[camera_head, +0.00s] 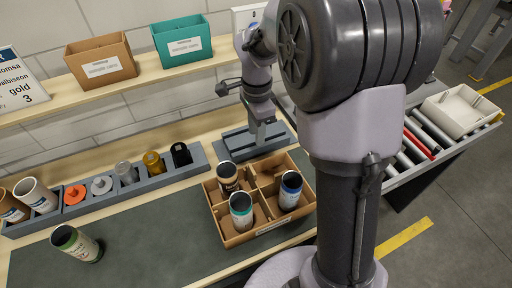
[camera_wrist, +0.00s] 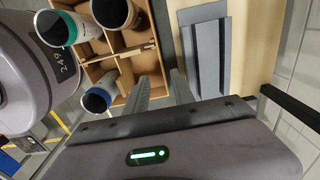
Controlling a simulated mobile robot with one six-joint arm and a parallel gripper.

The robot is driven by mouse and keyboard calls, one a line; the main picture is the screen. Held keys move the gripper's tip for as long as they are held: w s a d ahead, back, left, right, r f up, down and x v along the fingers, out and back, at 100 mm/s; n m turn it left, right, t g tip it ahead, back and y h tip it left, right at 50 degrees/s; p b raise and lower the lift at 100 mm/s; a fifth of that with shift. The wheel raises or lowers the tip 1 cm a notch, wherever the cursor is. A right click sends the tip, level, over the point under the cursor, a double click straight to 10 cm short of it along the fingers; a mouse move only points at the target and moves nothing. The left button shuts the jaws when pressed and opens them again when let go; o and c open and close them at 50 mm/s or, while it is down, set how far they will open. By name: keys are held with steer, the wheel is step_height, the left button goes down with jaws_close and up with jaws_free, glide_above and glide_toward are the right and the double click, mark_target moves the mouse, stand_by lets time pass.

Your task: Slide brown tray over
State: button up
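The brown tray (camera_head: 237,240) is a divided cardboard box on the dark green mat. Three open-topped cans stand in it: a dark brown-labelled one (camera_head: 228,180), a teal-rimmed one (camera_head: 241,213) and a blue one (camera_head: 290,190). At least one compartment looks empty. My gripper (camera_head: 258,138) points down near the tray's back edge. In the wrist view my gripper (camera_wrist: 162,85) has its two fingers apart, with the tray's edge (camera_wrist: 158,62) close to the gap between them. I cannot tell whether the fingers touch the tray.
A grey-blue fixture (camera_head: 232,145) lies behind the tray. A grey rack (camera_head: 130,188) with bottles and cups stands left. A green can (camera_head: 76,243) stands on the mat (camera_head: 160,240). A roller conveyor (camera_head: 425,140) with a white bin (camera_head: 462,110) is right.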

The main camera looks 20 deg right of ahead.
mark_target(257, 164)
step_height(257, 164, down, 15)
steer(key=b, duration=0.4)
steer(key=shift+f+b, duration=0.2)
steer(key=shift+b, duration=0.15)
jaws_close()
stand_by(1.0)
